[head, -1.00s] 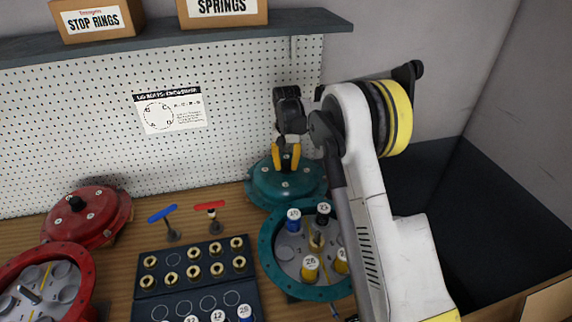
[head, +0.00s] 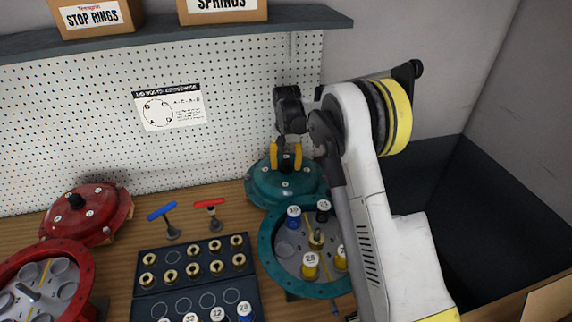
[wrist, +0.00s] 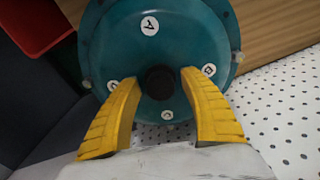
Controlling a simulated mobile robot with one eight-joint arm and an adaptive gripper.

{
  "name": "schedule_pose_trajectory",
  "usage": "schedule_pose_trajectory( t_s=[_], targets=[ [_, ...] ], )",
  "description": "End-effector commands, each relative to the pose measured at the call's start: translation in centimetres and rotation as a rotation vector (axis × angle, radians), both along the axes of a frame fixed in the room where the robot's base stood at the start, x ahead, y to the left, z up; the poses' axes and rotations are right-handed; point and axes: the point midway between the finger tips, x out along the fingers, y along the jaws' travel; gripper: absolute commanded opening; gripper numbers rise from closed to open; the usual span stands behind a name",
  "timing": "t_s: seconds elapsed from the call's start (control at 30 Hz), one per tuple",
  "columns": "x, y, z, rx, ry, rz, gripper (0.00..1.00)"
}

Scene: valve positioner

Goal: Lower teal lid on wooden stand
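The teal lid (head: 264,184) sits at the back of the bench by the pegboard, beyond the open teal housing (head: 270,252). Its stand is hidden beneath it in the head view. My gripper (head: 286,160) is over the lid, pointing down, with its yellow fingers spread apart. In the wrist view the lid (wrist: 185,50) shows its round top with lettered white marks. Its dark knob (wrist: 160,82) lies between the fingers of my gripper (wrist: 158,92), with a gap on each side.
The teal housing holds several numbered cartridges. A red lid (head: 100,215) and red housing (head: 85,270) stand at the left. A dark tray (head: 180,278) of brass parts and blue and red T-handled tools (head: 210,204) lie between. A shelf (head: 240,24) overhangs the pegboard.

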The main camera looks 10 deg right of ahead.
Motion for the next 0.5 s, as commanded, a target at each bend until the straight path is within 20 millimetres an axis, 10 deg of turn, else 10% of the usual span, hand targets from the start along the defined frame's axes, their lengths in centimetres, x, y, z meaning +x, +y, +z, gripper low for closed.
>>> schedule_pose_trajectory(
  t_s=[0.27,0.5],
  targets=[
    [0.0,0.0,1.1,0.000,0.000,0.000,0.51],
    [-0.2,0.0,6.2,0.000,0.000,0.000,0.51]
  ],
)
